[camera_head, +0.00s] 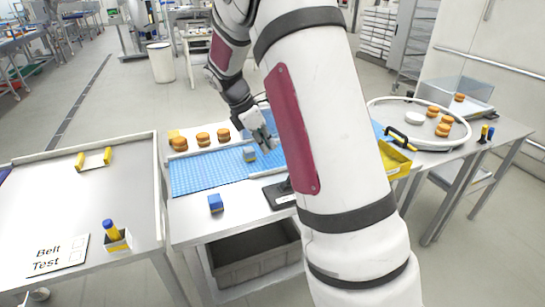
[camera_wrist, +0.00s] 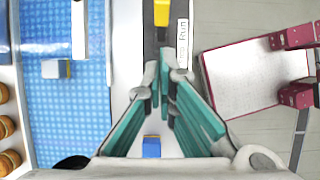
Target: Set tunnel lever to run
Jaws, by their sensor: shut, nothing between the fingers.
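The tunnel lever shows a yellow handle (camera_wrist: 161,12) at the top edge of the wrist view, over a dark base plate (camera_wrist: 151,40). A white label reading "Run" (camera_wrist: 183,43) lies along the plate's right side. In the head view the dark plate (camera_head: 275,194) sits on the table's front part; my arm hides its right part and the handle. My gripper (camera_wrist: 164,72) is shut and empty, its fingertips over the near end of the plate in the wrist view, apart from the handle. It also shows in the head view (camera_head: 267,146), left of my arm.
A blue block (camera_head: 215,203) is on the bare table, also below my fingers in the wrist view (camera_wrist: 151,147). A yellow bin (camera_head: 397,161) stands right of my arm.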

